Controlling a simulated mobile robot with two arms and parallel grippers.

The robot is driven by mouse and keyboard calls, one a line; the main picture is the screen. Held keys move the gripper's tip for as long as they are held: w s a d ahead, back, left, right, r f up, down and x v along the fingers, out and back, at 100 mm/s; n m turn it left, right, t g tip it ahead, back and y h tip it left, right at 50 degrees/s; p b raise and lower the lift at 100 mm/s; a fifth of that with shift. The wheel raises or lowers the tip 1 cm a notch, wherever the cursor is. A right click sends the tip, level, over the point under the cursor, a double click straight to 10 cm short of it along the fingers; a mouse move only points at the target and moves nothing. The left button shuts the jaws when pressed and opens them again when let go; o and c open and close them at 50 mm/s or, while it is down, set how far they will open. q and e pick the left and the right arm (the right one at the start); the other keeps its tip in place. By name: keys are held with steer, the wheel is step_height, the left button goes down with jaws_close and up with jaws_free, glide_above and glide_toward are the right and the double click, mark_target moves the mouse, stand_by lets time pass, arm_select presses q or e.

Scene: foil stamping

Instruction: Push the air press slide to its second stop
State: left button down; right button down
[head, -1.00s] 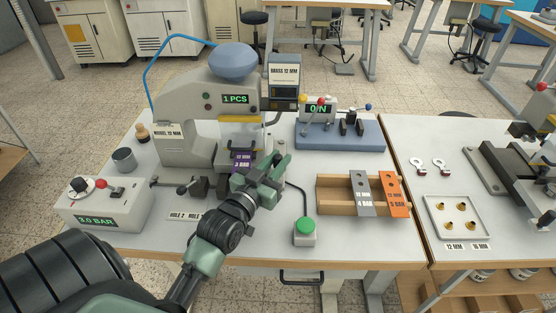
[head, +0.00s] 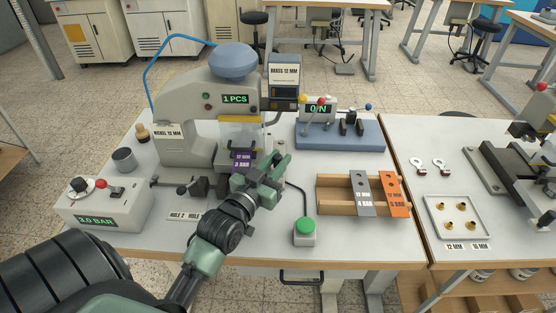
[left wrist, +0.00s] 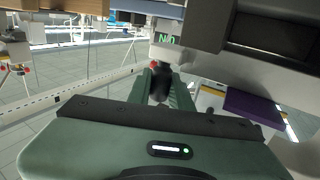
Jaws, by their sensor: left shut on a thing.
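The grey air press (head: 195,105) stands on the bench with a blue dome on top and a display reading 1 PCS. A purple plate (head: 242,163) marked 3 BAR sits under its head; it also shows in the left wrist view (left wrist: 254,106). My left gripper (head: 272,170) is at the front right of the press, beside the purple plate. In the left wrist view its fingers (left wrist: 160,92) are shut on a dark knob (left wrist: 160,84), which looks like the slide's handle. The slide itself is mostly hidden behind the gripper. My right gripper is not in view.
A control box (head: 105,205) reading 3.0 BAR stands left. A green button (head: 305,227) is right of my arm. A wooden rack (head: 335,196) holds a grey and an orange plate. A blue-based fixture (head: 340,137) stands behind. Bare bench lies between them.

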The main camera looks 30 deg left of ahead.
arm_select(q)
steer(key=w+a, duration=0.1)
steer(key=w, duration=0.1)
steer(key=shift+w+a+r+p, duration=0.15)
steer(key=shift+w+a+p, duration=0.25)
steer(key=c, duration=1.3)
jaws_free()
